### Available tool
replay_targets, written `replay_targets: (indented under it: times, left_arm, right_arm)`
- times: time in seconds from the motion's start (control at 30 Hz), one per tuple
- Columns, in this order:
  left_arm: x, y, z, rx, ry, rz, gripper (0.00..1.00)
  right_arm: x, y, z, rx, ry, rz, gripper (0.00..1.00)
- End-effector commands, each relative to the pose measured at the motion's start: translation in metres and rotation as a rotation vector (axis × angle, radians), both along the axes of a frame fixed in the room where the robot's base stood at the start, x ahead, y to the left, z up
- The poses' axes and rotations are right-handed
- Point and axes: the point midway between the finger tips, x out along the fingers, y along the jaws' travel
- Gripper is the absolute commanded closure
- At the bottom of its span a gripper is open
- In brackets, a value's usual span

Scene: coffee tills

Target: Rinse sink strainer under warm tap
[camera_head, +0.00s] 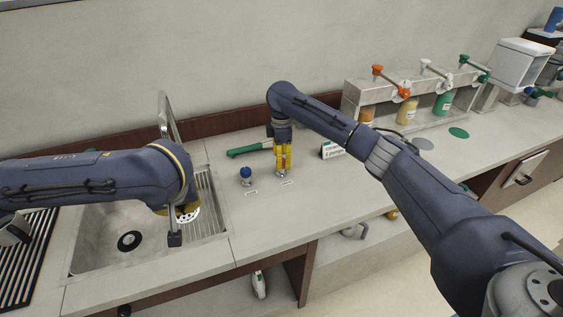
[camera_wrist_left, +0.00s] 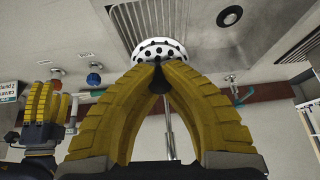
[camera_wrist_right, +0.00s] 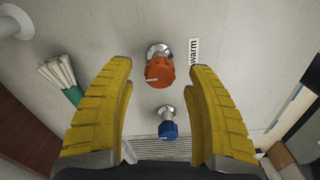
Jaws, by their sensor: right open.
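The sink strainer, a white perforated cup (camera_head: 188,214), hangs over the sink (camera_head: 100,245). My left gripper (camera_head: 177,210) holds it; the left wrist view shows its fingers shut on the dark knob of the strainer (camera_wrist_left: 160,50). The metal tap (camera_head: 168,118) rises behind the sink; I cannot tell whether water runs. My right gripper (camera_head: 284,158) is open above the counter, pointing down. In the right wrist view, the orange-red knob (camera_wrist_right: 159,71) beside the label "warm" (camera_wrist_right: 194,55) lies between its fingers, seemingly ungripped. The blue knob (camera_head: 246,175) stands to its left in the head view.
A green-handled brush (camera_head: 250,150) lies behind the knobs. A small sign (camera_head: 332,150) stands right of my right gripper. A dispenser rack (camera_head: 410,100) with coloured bottles stands farther right. A dark drain (camera_head: 129,241) is in the sink floor. A black rack (camera_head: 25,260) is at left.

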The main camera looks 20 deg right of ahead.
Motion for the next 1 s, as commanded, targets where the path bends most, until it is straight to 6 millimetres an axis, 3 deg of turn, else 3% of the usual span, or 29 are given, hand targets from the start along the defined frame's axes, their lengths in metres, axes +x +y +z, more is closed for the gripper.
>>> replay_targets:
  times: [0.2, 0.6, 1.0]
  left_arm:
    - [0.000, 0.000, 0.000, 0.000, 0.000, 0.000, 1.00]
    - [0.000, 0.000, 0.000, 0.000, 0.000, 0.000, 1.00]
    - [0.000, 0.000, 0.000, 0.000, 0.000, 0.000, 1.00]
  right_arm:
    - [0.000, 0.000, -0.014, -0.001, 0.001, -0.001, 0.45]
    - [0.000, 0.000, -0.017, 0.000, 0.000, 0.000, 0.43]
    - [0.000, 0.000, -0.017, 0.000, 0.000, 0.000, 0.89]
